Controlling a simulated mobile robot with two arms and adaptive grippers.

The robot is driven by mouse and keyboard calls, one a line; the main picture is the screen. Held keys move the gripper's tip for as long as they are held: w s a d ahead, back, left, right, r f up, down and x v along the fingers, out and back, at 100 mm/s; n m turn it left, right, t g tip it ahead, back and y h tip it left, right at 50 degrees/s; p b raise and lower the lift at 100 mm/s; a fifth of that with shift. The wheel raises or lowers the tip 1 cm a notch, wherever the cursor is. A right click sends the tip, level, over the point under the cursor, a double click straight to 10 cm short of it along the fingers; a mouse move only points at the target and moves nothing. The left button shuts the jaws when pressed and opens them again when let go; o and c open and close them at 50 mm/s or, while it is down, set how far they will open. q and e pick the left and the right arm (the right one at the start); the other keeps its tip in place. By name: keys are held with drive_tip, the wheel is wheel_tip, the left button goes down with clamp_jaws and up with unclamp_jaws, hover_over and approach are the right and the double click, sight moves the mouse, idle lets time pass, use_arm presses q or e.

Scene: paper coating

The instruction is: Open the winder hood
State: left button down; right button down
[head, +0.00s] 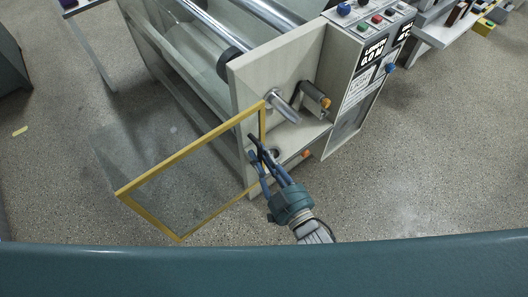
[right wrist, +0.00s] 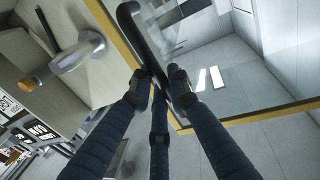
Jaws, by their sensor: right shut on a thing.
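The winder hood (head: 193,149) is a clear panel in a yellow frame, hanging at the front of the machine and swung out from its body at an angle. It also shows in the right wrist view, with its yellow frame edge (right wrist: 262,115). A dark bar handle (right wrist: 146,40) is on the hood near its right edge. My right gripper (head: 262,160) is at this handle, its fingers closed around it; the fingers also show close up in the right wrist view (right wrist: 160,88). My left gripper is not in view.
The machine's pale side plate (head: 255,85) carries metal shaft ends (head: 283,106) close to the handle. A control panel (head: 370,45) with coloured buttons stands to the right. Metal rollers run behind.

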drive_tip(key=c, duration=1.7)
unclamp_jaws()
drive_tip(key=shift+c, duration=0.2)
drive_tip(key=v, duration=1.2)
drive_tip(key=shift+f, duration=0.1)
